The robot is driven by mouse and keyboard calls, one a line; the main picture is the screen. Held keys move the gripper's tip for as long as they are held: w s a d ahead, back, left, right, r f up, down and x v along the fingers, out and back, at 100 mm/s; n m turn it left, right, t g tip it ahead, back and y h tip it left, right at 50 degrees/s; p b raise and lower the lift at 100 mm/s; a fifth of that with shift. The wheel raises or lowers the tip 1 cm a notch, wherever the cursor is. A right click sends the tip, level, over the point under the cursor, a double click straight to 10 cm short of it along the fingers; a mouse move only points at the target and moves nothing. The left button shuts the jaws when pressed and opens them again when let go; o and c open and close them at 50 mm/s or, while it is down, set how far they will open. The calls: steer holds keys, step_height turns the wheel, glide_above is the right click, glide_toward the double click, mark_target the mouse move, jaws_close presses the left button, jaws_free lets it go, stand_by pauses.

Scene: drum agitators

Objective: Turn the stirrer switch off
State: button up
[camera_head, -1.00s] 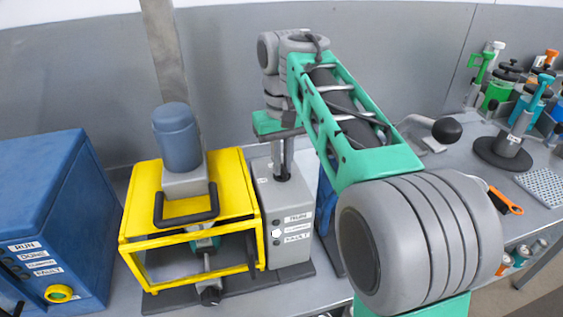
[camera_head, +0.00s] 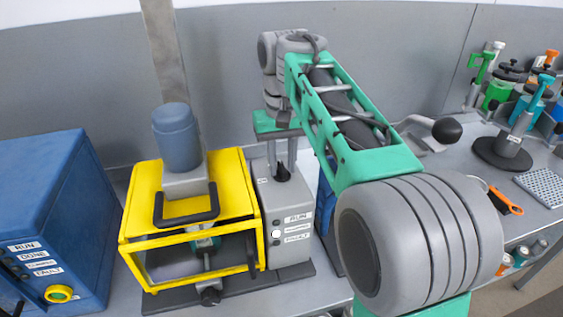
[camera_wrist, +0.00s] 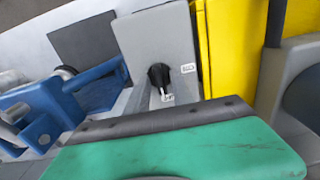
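The stirrer's grey control box (camera_head: 291,244) stands right of the yellow guard frame (camera_head: 185,232). Its black switch (camera_head: 283,174) is on the top face. In the wrist view the black switch knob (camera_wrist: 160,77) sits on the grey box top (camera_wrist: 150,35), with a small label beside it. My gripper (camera_head: 282,160) points down over the switch. Its two fingers look apart, with a gap between them and nothing held. The fingertips are close to the knob; I cannot tell whether they touch it. The green gripper body fills the lower wrist view.
The blue-grey motor (camera_head: 177,138) rises above the yellow frame. Clamps and coloured jars (camera_head: 497,92) stand at the far right. The grey wall is close behind.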

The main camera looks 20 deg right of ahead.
mark_target(282, 166)
steer(key=shift+o, duration=0.3)
step_height(282, 166, up, 8)
steer(key=p, duration=0.7)
steer(key=shift+f, duration=0.15)
